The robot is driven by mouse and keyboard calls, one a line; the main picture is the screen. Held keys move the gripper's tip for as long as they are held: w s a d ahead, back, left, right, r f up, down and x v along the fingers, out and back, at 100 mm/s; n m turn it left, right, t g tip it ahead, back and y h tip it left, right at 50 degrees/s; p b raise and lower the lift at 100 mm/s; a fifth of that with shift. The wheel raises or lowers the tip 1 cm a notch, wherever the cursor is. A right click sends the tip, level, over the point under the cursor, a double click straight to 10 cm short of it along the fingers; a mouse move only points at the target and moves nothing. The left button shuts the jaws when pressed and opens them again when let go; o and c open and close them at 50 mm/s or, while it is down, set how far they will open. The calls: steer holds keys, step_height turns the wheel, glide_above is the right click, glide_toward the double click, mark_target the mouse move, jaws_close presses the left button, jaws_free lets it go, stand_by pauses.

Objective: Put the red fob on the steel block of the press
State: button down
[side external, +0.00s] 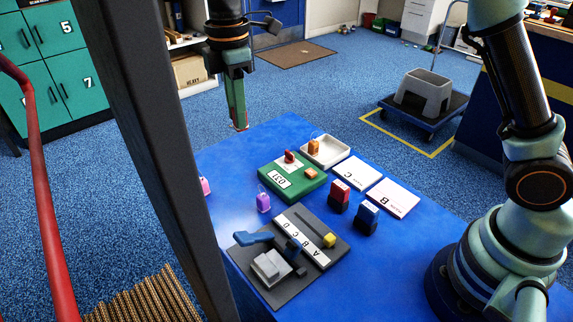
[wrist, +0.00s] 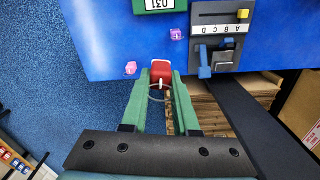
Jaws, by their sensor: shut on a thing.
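My gripper (wrist: 161,82) is shut on the red fob (wrist: 161,71), which sits between the green fingertips with a thin ring hanging below it in the wrist view. In the side view my gripper (side external: 239,126) is high up, above and beyond the far left edge of the blue table; the fob is mostly hidden there. The press (side external: 291,252) stands on a dark plate at the table's near left, with a blue lever (side external: 253,238) and a pale steel block (side external: 269,265). The gripper is well apart from the press. In the wrist view the press (wrist: 204,72) is at upper right.
A purple fob (side external: 263,203) and a pink fob (side external: 205,186) lie on the table. A green tray (side external: 283,187), white dish (side external: 338,147), two cards (side external: 357,173), and red (side external: 339,195) and blue (side external: 367,217) stamps stand behind the press. A dark post (side external: 150,130) crosses the left foreground.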

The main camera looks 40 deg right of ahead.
steer(key=s+a+r+m, duration=0.1)
steer(key=s+a+m, duration=0.1)
steer(key=s+m, duration=1.1)
steer(key=s+a+r+m, duration=0.1)
steer(key=s+a+m, duration=0.3)
steer(key=m, duration=1.7)
steer(key=f, duration=0.6)
steer(key=d+f, duration=0.1)
steer(key=f, duration=1.3)
steer(key=shift+s+d, duration=0.2)
steer(key=shift+s, duration=0.1)
steer(key=shift+f, duration=0.15)
steer(key=c, duration=0.7)
jaws_free()
